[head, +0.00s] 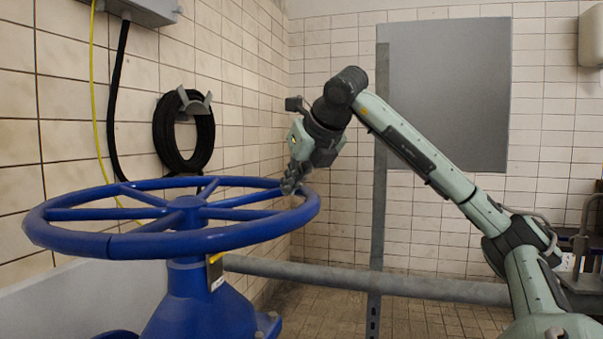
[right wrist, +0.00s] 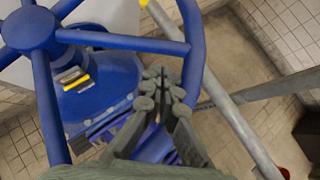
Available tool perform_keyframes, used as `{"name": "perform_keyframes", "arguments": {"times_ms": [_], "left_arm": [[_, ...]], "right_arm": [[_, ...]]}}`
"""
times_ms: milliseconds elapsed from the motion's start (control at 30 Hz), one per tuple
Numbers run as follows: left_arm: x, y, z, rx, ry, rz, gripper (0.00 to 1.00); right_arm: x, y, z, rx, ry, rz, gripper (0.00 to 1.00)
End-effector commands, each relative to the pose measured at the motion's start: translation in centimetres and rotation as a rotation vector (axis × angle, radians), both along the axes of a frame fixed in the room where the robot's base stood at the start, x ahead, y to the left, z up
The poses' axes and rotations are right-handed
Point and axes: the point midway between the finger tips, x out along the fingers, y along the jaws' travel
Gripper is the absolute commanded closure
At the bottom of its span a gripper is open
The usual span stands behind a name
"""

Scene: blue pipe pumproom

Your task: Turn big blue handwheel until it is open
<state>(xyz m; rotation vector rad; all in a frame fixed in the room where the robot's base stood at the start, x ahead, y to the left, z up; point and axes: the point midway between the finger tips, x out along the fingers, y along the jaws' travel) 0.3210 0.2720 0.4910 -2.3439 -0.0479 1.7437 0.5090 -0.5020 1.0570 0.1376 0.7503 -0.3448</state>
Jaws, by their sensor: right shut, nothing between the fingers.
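The big blue handwheel (head: 215,238) lies nearly flat on top of a blue valve body (head: 195,300) at the left of the head view. Its rim (right wrist: 194,50), hub (right wrist: 30,30) and spokes also show in the right wrist view. My right gripper (head: 289,187) points down at the far right part of the rim. It is shut and empty. In the right wrist view its fingertips (right wrist: 162,88) appear in the gap between a spoke and the rim, with the rim just to their right. I cannot tell whether they touch it. My left gripper is not in view.
A grey pipe (head: 370,282) runs across behind the valve and meets an upright grey post (head: 379,200). A black hose coil (head: 183,132) hangs on the tiled left wall. A grey panel (head: 450,90) stands behind my right arm.

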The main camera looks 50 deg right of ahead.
Motion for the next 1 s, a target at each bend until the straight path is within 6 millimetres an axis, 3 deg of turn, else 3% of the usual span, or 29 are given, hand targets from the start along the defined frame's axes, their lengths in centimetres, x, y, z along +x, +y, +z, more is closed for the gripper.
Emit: {"name": "perform_keyframes", "arguments": {"times_ms": [200, 633, 767, 1000], "left_arm": [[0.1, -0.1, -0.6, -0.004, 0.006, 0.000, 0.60], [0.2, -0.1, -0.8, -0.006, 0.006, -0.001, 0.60], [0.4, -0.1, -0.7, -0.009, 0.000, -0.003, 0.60], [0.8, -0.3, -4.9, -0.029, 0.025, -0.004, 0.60]], "right_arm": [[2.2, -0.7, -0.6, 0.001, 0.000, 0.002, 1.00], [2.6, -0.9, -0.7, 0.000, -0.001, 0.004, 1.00], [3.6, -1.5, -0.7, 0.004, 0.004, 0.058, 1.00], [6.0, -2.4, -0.6, 0.001, 0.002, 0.109, 1.00]]}}
